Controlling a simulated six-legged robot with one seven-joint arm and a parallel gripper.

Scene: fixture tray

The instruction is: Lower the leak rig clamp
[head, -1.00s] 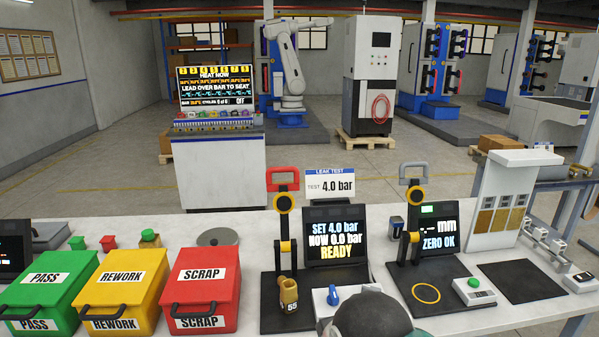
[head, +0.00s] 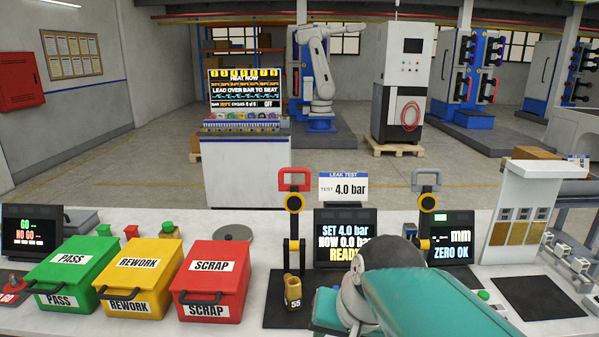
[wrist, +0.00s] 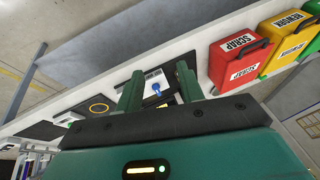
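The leak rig clamp has a red loop handle (head: 294,180) standing up at the top of its black post, above a yellow pivot. A brass fitting marked 55 (head: 292,291) stands on the rig's black base below it, with a visible gap under the clamp's yellow lower part. The rig screen (head: 345,240) reads set 4.0 bar, now 0.0 bar, and a partly covered READY. My gripper (wrist: 158,82) is open and empty in the wrist view, its two green fingers apart. The rig's blue knob (wrist: 157,88) shows between them. My teal arm hides the rig's right side in the head view.
Green PASS (head: 72,270), yellow REWORK (head: 139,275) and red SCRAP (head: 212,280) bins stand left of the rig. A similar grey-handled gauge (head: 426,182) stands close on the right, partly behind my arm. A black mat (head: 538,298) lies bare farther right.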

